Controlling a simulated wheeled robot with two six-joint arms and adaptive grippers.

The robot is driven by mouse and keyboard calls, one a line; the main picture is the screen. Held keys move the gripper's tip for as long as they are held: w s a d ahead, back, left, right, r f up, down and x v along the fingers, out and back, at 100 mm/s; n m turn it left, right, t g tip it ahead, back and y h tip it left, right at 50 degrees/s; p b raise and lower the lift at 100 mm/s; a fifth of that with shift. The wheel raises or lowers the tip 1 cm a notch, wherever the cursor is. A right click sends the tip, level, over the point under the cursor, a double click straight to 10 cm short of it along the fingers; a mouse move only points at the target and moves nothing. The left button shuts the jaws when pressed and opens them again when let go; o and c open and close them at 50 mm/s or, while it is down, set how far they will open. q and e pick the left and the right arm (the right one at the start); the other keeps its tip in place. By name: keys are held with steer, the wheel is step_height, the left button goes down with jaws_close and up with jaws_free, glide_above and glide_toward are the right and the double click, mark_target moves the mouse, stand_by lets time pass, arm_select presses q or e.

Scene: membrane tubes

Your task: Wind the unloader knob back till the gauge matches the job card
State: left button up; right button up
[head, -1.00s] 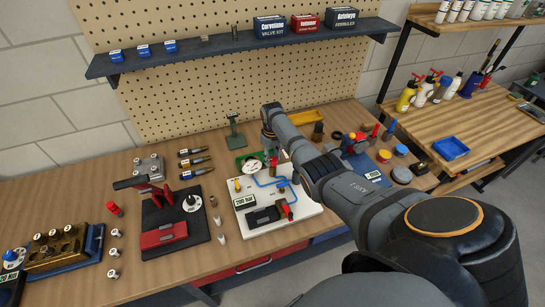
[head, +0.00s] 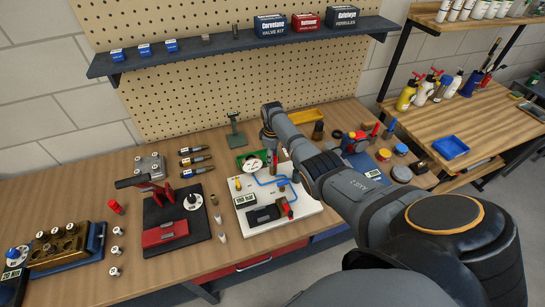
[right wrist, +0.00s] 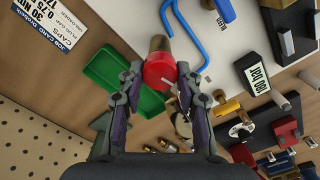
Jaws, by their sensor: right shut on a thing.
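A red round knob (right wrist: 160,72) on a brass stem is between the fingertips of my right gripper (right wrist: 159,82), which is shut on it in the right wrist view. In the head view my right gripper (head: 270,146) is over the back of the white board (head: 300,207), and the knob is hard to make out there. A small readout plate (right wrist: 258,80) on the board shows 180 bar in the right wrist view. A printed job card (right wrist: 58,28) is cut off at upper left. My left gripper is not in view.
A green tray (right wrist: 122,78) lies beside the knob. Blue tubing (head: 268,182) runs across the board. A black stand with a red block (head: 165,232) is to the left, and a yellow tray (head: 307,117) is behind.

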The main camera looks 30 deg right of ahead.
steer(key=shift+w+r, duration=0.1)
steer(key=o, duration=1.2)
steer(key=shift+c, duration=0.2)
step_height(320, 180, up, 12)
